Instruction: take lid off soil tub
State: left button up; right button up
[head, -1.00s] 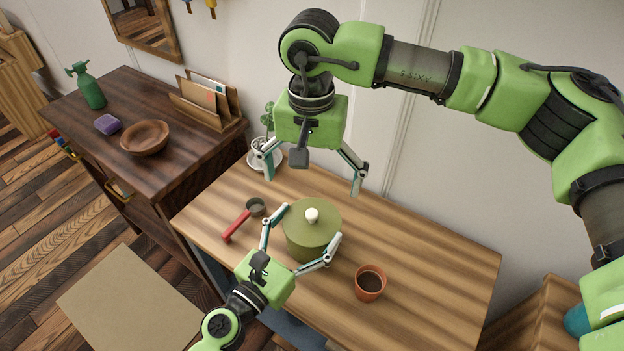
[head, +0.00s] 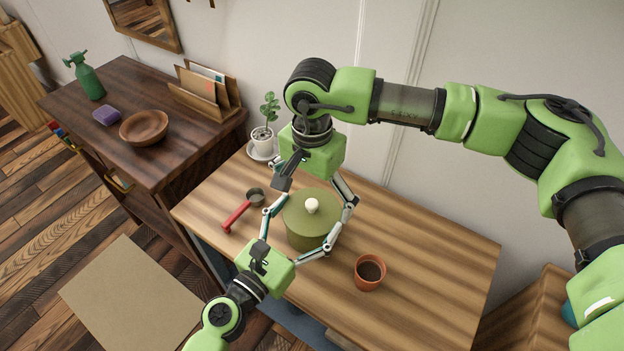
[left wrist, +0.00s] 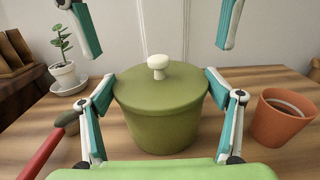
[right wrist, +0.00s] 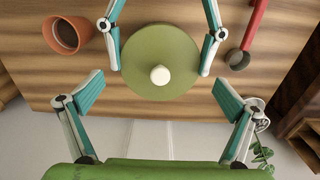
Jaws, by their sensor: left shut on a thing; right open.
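The soil tub (head: 306,236) is olive green and stands upright on the wooden table. Its lid (head: 298,212) is on, with a cream round knob (head: 312,206) on top; the knob also shows in the left wrist view (left wrist: 158,62) and the right wrist view (right wrist: 160,75). My left gripper (left wrist: 160,90) is shut on the tub, one finger on each side just below the lid. My right gripper (right wrist: 160,100) is open and empty above the lid, its fingers spread wide and apart from the knob.
A terracotta pot with dark soil (head: 370,271) stands right of the tub. A red-handled scoop (head: 238,214) lies to the left. A potted plant (head: 264,140) stands on a saucer at the back. The table's right part is clear.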

jog(key=shift+f, duration=1)
jog(key=c, duration=1.1)
pick_arm(q)
jog(key=shift+o, duration=0.2)
jog(key=shift+s+d+r, duration=0.1)
jog(key=shift+s+d, duration=0.1)
jog(key=shift+s, duration=0.05)
pick_arm(e)
jog(key=shift+s+d, duration=0.1)
jog(key=shift+s, duration=0.1)
jog(key=c, duration=0.9)
grip_shut()
pick_arm(q)
jog(key=shift+w, duration=0.1)
jog(key=shift+c, duration=0.2)
pick_arm(e)
jog(key=shift+f, duration=0.1)
pick_arm(q)
jog(key=shift+r, duration=0.15)
pick_arm(e)
jog(key=shift+w, duration=0.1)
